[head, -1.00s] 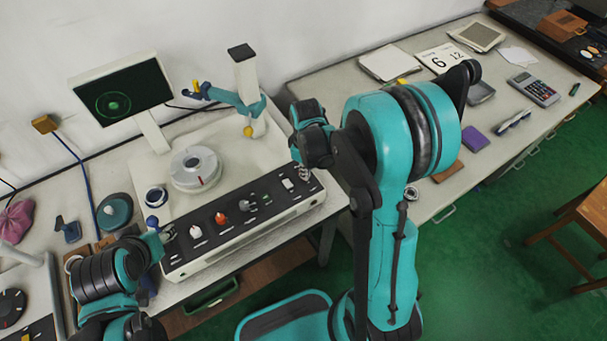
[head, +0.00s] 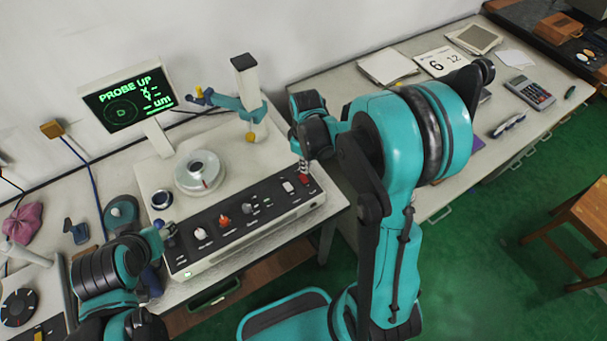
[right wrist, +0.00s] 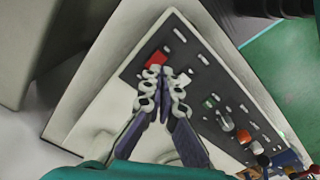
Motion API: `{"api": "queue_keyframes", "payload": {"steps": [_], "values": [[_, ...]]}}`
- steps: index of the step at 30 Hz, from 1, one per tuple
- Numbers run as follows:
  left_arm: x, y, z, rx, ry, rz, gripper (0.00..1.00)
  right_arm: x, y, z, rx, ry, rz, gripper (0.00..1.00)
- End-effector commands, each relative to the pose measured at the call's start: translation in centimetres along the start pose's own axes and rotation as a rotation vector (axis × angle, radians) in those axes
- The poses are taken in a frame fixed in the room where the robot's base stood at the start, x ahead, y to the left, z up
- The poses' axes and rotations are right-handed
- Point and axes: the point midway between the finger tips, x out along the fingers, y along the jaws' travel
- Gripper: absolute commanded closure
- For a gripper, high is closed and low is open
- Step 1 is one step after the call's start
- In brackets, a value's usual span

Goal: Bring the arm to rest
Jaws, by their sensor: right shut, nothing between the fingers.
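My right gripper (head: 303,174) is over the right end of the control panel (head: 250,228). In the right wrist view its fingers (right wrist: 166,80) are shut and empty, with the tips close to a red switch (right wrist: 157,58); I cannot tell whether they touch it. The monitor (head: 128,97) reads "PROBE UP" in green.
A round turntable (head: 199,175) stands behind the panel, with a probe column (head: 248,85) behind it. A dark ring (head: 162,200) lies to the left. A calculator (head: 530,92) and a calendar (head: 440,62) lie on the right table. A wooden stool (head: 570,225) stands at right.

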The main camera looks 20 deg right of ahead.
Motion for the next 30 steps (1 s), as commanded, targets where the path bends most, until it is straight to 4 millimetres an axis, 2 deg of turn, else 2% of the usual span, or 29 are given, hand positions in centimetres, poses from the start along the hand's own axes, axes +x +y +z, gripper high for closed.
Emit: {"api": "queue_keyframes", "payload": {"steps": [1, 4, 22, 26, 30], "values": [[-0.5, 0.0, -0.3, 0.000, 0.000, 0.000, 0.53, -0.7, 0.0, 0.0, 0.000, 0.000, 0.000, 1.00], [-0.7, 0.0, -0.5, 0.000, 0.000, 0.000, 0.53, -1.2, 0.0, 0.0, 0.000, 0.000, 0.000, 1.00], [-0.4, 0.0, -0.3, 0.000, 0.000, 0.000, 0.53, -1.3, -0.2, 0.1, 0.009, 0.007, 0.007, 1.00], [0.4, 0.0, 0.3, 0.000, 0.000, 0.000, 0.53, -2.5, -1.1, 0.4, 0.065, 0.047, 0.042, 1.00], [1.8, 0.0, 1.3, 0.000, 0.000, 0.000, 0.53, -4.5, -3.0, 1.2, 0.176, 0.135, 0.103, 1.00]]}}
